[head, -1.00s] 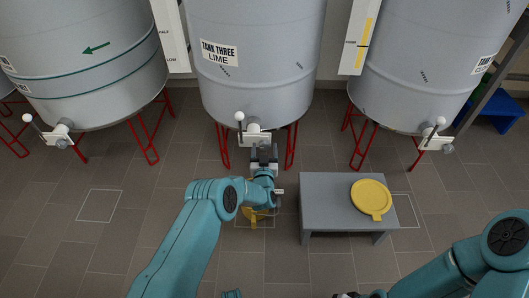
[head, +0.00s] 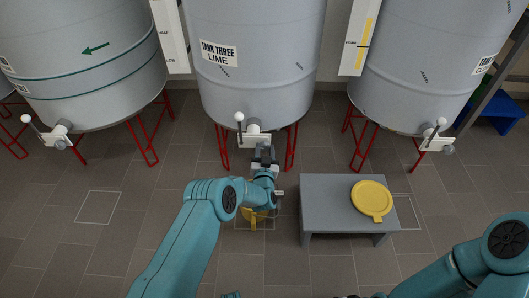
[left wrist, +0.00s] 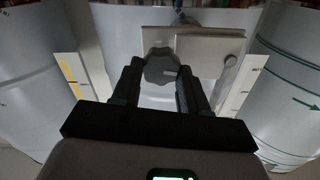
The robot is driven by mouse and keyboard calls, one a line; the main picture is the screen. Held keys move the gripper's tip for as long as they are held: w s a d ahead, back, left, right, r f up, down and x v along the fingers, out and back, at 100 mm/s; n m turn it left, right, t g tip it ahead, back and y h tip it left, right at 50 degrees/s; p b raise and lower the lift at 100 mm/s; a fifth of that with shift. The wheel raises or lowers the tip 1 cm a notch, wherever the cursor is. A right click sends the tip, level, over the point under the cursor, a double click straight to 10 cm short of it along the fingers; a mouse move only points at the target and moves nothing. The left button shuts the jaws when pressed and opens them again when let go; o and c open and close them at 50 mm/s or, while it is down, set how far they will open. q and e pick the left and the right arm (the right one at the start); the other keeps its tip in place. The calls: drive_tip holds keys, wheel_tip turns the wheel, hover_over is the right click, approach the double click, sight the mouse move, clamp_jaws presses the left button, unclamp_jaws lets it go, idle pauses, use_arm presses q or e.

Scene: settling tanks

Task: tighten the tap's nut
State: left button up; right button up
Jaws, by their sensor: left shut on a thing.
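The middle tank's tap (head: 256,139) sits low on the front of the tank labelled "TANK THREE LIME" and has a lever with a white ball end. In the left wrist view the tap's nut (left wrist: 158,66) is a grey lobed knob with a pale mark pointing right, in front of a pale plate (left wrist: 210,48). My left gripper (head: 264,154) reaches up to the tap. In the left wrist view its fingers (left wrist: 160,82) stand on both sides of the nut, shut on it. Only a dark sliver by my right arm's end shows at the bottom edge, so its jaws are hidden.
Similar taps are on the left tank (head: 62,132) and right tank (head: 435,138). Red legs (head: 290,148) flank the middle tap. A grey table (head: 325,205) holds a yellow lid (head: 371,199). A yellow object (head: 250,217) lies partly hidden below my left wrist. Floor at left is clear.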

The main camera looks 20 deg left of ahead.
use_arm(q)
drive_tip(key=m+b, duration=0.1)
drive_tip(key=m, duration=0.2)
drive_tip(key=shift+f+m+b, duration=0.15)
drive_tip(key=shift+m+b, duration=0.15)
drive_tip(key=m+b, duration=0.1)
drive_tip(key=m, duration=0.3)
drive_tip(key=shift+d+m+b, duration=0.1)
drive_tip(key=shift+m+b, duration=0.2)
drive_tip(key=shift+b, duration=0.05)
drive_tip(key=m+b, duration=0.1)
drive_tip(key=m, duration=0.2)
drive_tip(key=shift+f+m, duration=0.1)
drive_tip(key=shift+m, duration=0.2)
drive_tip(key=shift+m+b, duration=0.35)
drive_tip(key=shift+m, duration=1.65)
drive_tip(key=o, duration=1.1)
drive_tip(key=shift+c, duration=0.2)
drive_tip(key=shift+s+d, duration=0.15)
drive_tip(key=shift+s, duration=0.05)
drive_tip(key=p+v, duration=0.5)
drive_tip(key=v, duration=1)
drive_tip(key=shift+s, duration=0.4)
